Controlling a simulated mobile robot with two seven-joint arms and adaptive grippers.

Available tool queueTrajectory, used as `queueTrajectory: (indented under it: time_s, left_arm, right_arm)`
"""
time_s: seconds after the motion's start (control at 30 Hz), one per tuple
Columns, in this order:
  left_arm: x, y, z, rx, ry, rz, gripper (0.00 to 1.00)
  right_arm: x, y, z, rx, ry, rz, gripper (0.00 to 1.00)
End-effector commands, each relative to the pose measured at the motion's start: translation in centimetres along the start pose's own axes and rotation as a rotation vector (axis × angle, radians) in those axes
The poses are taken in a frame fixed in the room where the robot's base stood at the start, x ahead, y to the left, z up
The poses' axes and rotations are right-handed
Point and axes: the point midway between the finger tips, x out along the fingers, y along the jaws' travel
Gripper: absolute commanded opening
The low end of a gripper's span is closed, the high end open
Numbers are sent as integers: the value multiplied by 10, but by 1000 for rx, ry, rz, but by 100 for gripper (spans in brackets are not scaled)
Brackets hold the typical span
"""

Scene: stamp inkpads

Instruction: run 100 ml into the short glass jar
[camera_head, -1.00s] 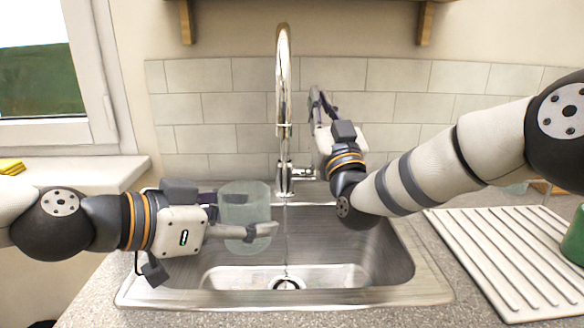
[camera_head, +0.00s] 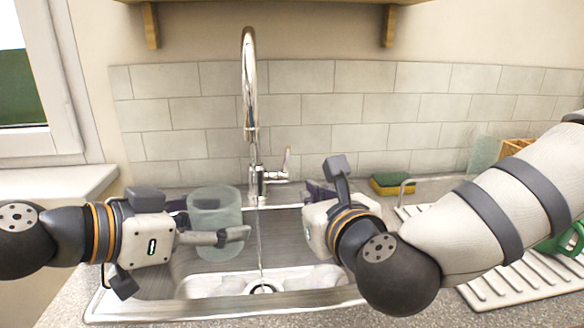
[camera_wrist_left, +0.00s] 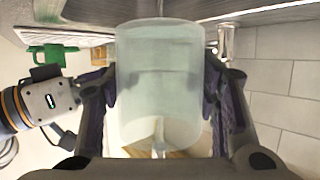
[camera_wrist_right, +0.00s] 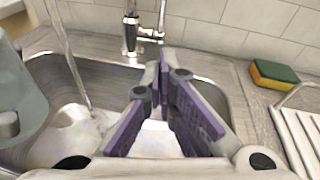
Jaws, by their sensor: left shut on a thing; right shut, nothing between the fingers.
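The short glass jar (camera_head: 213,243), pale and see-through, is held upright over the left part of the sink. My left gripper (camera_head: 228,237) is shut on it; the jar also fills the middle of the left wrist view (camera_wrist_left: 160,80). How much water is in it I cannot tell. A thin stream of water (camera_head: 260,250) falls from the tap (camera_head: 249,90) into the sink, just right of the jar, not into it. The tap lever (camera_head: 287,163) points up. My right gripper (camera_wrist_right: 160,80) is shut and empty, right of the tap; its fingers are partly hidden in the head view.
The steel sink (camera_head: 190,308) lies below both grippers. A yellow-green sponge (camera_head: 393,186) is behind my right arm. A ribbed white drainboard (camera_head: 530,290) with a green item (camera_head: 570,240) is at the right. A tiled wall stands behind the tap.

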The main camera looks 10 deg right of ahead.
Motion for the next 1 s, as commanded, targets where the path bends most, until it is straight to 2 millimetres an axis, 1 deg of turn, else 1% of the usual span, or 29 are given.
queueTrajectory:
  time_s: [0.1, 0.37, 0.4, 0.5, 0.63, 1.0]
  left_arm:
    - [0, 0, -1, 1, 2, -1, 16]
    - [0, 0, -1, 1, 2, -1, 16]
    - [0, 0, -1, 1, 2, -1, 16]
    - [0, 0, -1, 1, 2, -1, 16]
    - [0, 0, -1, 1, 2, -1, 16]
    - [0, 0, -1, 1, 2, -1, 16]
  right_arm:
    - [26, 0, 0, -2, -1, -3, 0]
    - [83, 0, 0, -5, -2, -2, 0]
    - [87, 0, 8, -6, -6, -2, 0]
    - [97, 0, 19, -6, -5, -2, 0]
    - [105, 0, 27, -6, -2, -1, 0]
    - [107, 0, 29, -6, -2, -1, 0]
